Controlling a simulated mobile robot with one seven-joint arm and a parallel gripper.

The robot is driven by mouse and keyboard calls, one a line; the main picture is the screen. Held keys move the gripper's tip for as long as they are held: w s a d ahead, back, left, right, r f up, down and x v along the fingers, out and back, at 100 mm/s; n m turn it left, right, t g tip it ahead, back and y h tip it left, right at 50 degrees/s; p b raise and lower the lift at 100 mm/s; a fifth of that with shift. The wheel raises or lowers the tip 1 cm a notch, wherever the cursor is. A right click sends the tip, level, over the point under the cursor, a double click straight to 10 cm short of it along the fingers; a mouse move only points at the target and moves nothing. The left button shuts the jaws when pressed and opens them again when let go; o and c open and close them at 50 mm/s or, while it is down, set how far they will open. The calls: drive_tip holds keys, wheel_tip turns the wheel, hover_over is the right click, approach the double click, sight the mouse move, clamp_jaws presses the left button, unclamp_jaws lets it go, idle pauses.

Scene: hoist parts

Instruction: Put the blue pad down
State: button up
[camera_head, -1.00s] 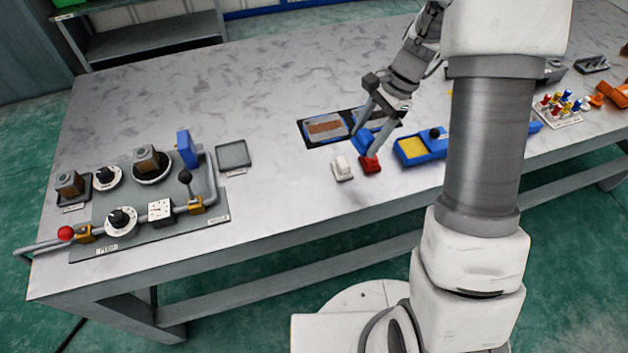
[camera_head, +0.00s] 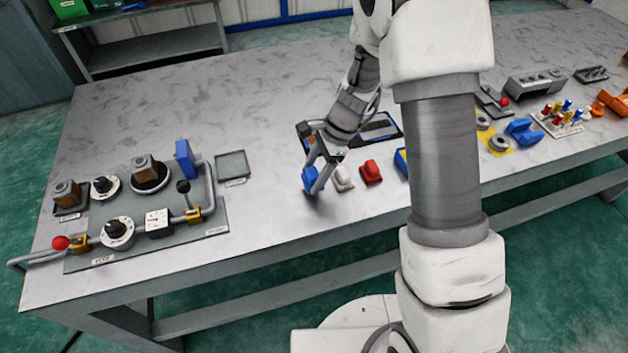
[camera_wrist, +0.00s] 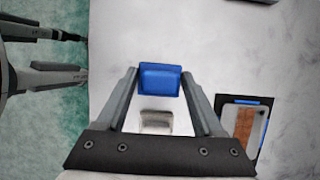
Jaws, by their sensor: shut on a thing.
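My gripper (camera_head: 316,183) is shut on the blue pad (camera_head: 309,180). In the wrist view the blue pad (camera_wrist: 159,79) sits between the two fingertips of my gripper (camera_wrist: 159,82). In the head view it is just left of a white pad (camera_head: 343,178), low over the table (camera_head: 262,120) near its front edge. I cannot tell whether the blue pad touches the table. A red pad (camera_head: 371,172) lies to the right of the white one.
To the left stands a grey panel (camera_head: 150,245) with knobs, a pipe and an upright blue block (camera_head: 185,158). An empty grey tray (camera_head: 232,166) lies beside it. The table between that tray and my gripper is clear. A dark-framed board (camera_head: 380,130) lies behind my gripper.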

drive_tip(key=shift+f, duration=1.35)
drive_tip(key=shift+f, duration=0.15)
drive_tip(key=o, duration=1.2)
